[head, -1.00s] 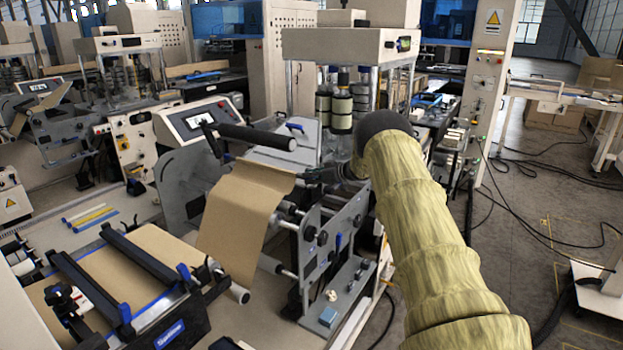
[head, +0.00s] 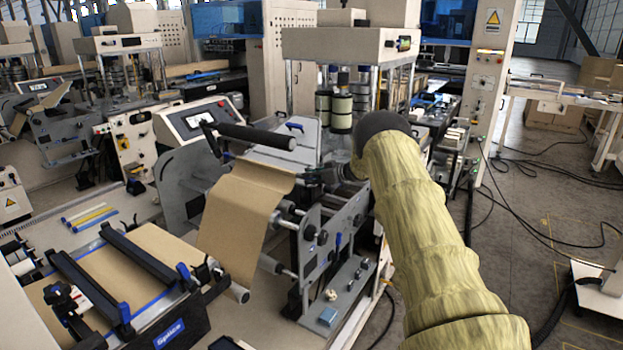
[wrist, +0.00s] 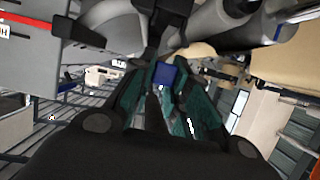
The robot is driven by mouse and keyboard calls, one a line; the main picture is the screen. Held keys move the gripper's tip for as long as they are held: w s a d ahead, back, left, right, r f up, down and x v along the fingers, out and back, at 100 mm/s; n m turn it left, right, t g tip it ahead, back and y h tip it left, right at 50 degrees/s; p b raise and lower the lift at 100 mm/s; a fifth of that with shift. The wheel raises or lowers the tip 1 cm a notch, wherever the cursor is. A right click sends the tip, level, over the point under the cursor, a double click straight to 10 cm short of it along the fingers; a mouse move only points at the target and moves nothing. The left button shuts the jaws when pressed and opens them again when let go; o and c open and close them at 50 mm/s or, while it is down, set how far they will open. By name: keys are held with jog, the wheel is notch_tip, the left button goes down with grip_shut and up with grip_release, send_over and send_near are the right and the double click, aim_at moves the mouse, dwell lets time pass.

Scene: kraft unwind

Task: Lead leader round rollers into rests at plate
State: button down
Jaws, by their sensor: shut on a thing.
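The brown kraft leader (head: 238,215) drapes over the top of the roller frame and hangs down its left side. My gripper (head: 312,177) is at the leader's upper right edge, with its fingers closed. In the wrist view, the dark green fingers (wrist: 165,100) close around a small blue piece (wrist: 165,75) at their tips; how it joins the leader is hidden. Metal rollers (head: 290,208) sit between the side plates, right of the hanging sheet. The splice plate (head: 125,258), with dark bars and blue edges, stands at the lower left. I cannot make out the rests clearly.
A black roller (head: 252,136) juts out above the leader. The grey side plate (head: 325,240) with knobs stands below my gripper. A control screen (head: 198,118) is behind. Coloured strips (head: 90,216) lie on the left deck. Cables cross the floor at right.

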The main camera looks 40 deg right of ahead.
jog(key=shift+f, duration=0.3)
jog(key=shift+f+b, duration=0.6)
jog(key=shift+f, duration=0.55)
jog(key=shift+f+b, duration=0.8)
jog(key=shift+f, duration=0.8)
dwell(0.5)
jog(key=c, duration=1.3)
grip_release()
